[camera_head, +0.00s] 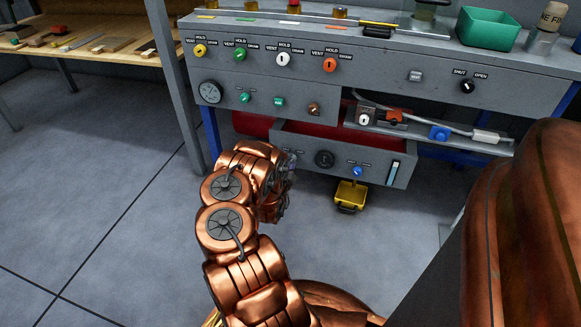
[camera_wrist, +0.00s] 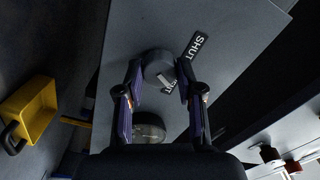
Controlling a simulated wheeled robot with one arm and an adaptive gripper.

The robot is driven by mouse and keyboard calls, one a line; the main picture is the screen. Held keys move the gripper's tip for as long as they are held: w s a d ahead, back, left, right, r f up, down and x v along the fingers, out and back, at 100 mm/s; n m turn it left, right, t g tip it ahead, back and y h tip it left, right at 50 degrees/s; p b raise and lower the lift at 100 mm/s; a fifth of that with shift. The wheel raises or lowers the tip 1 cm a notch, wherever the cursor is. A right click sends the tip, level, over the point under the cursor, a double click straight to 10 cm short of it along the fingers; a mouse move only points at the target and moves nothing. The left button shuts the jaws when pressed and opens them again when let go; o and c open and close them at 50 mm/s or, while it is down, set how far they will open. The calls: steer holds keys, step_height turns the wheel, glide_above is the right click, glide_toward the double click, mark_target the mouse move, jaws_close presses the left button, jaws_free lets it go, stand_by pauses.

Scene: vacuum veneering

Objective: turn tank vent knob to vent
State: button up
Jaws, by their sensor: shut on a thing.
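A dark round knob (camera_wrist: 157,58) sits on a grey panel (camera_wrist: 225,32) in the wrist view. A label reading SHUT (camera_wrist: 192,50) is beside it. A second label (camera_wrist: 170,87) is partly hidden, and its word cannot be read. A light mark shows on the knob near that label. My gripper (camera_wrist: 160,75) has a finger on each side of the knob and is shut on it. In the head view my gripper (camera_head: 283,180) is at the left end of the low grey front panel (camera_head: 300,136), and my arm hides the knob there.
A black gauge (camera_head: 325,159), a blue knob (camera_head: 357,171) and a level strip (camera_head: 393,173) are on the same low panel. A yellow bin (camera_head: 350,195) is on the floor below; it also shows in the wrist view (camera_wrist: 36,106). The floor at left is clear.

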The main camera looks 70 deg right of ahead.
steer(key=shift+m+b, duration=0.9)
steer(key=shift+m, duration=0.3)
steer(key=shift+w, duration=0.1)
steer(key=o, duration=1.2)
steer(key=shift+c, duration=0.2)
steer(key=shift+a, duration=0.1)
